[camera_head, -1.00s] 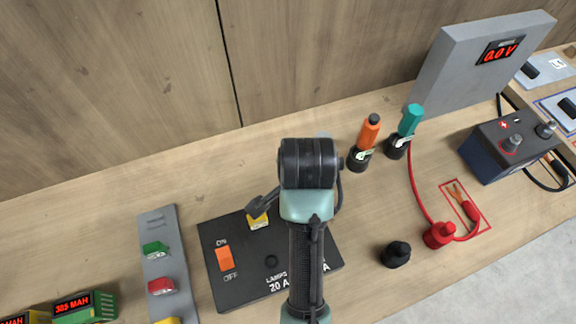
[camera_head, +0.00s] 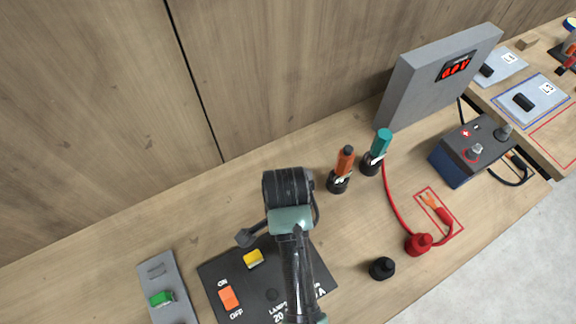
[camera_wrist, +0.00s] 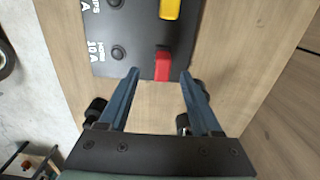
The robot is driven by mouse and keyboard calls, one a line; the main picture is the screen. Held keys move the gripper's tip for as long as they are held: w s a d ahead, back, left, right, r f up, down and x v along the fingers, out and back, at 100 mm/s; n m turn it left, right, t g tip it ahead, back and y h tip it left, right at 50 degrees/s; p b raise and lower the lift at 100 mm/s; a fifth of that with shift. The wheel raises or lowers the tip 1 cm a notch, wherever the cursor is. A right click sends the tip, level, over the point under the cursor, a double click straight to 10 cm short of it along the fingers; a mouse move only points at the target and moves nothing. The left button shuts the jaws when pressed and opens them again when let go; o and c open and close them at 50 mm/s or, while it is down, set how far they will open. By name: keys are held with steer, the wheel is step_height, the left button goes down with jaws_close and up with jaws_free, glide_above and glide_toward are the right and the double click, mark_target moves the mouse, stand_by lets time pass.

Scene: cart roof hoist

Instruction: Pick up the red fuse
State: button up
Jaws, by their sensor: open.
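A red fuse (camera_wrist: 162,65) stands in the black panel (camera_wrist: 128,62), beside the "HORN 10 A" label in the wrist view. My gripper (camera_wrist: 160,73) is open. Its two fingertips appear on either side of the fuse, with gaps on both sides and nothing held. How far the tips are above the panel I cannot tell. In the head view my arm hides this fuse, and the panel (camera_head: 210,270) shows only in part. A yellow fuse (camera_wrist: 170,8) sits in the same panel, also visible in the head view (camera_head: 253,259).
An orange ON/OFF switch (camera_head: 229,298) is on the panel. A grey rack (camera_head: 158,268) with a green fuse (camera_head: 161,298) stands at left. Two screwdrivers, orange (camera_head: 345,160) and teal (camera_head: 381,143), stand upright behind. A battery (camera_head: 468,150) and clamp lead (camera_head: 418,243) lie right.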

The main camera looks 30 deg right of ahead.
steer(key=shift+w+d+f+p, duration=0.15)
steer(key=shift+f+p, duration=0.25)
steer(key=shift+f, duration=1.3)
steer(key=shift+w+d+f+p, duration=0.15)
steer(key=shift+f+p, duration=0.25)
steer(key=shift+f, duration=1.25)
jaws_close()
steer(key=shift+s, duration=0.1)
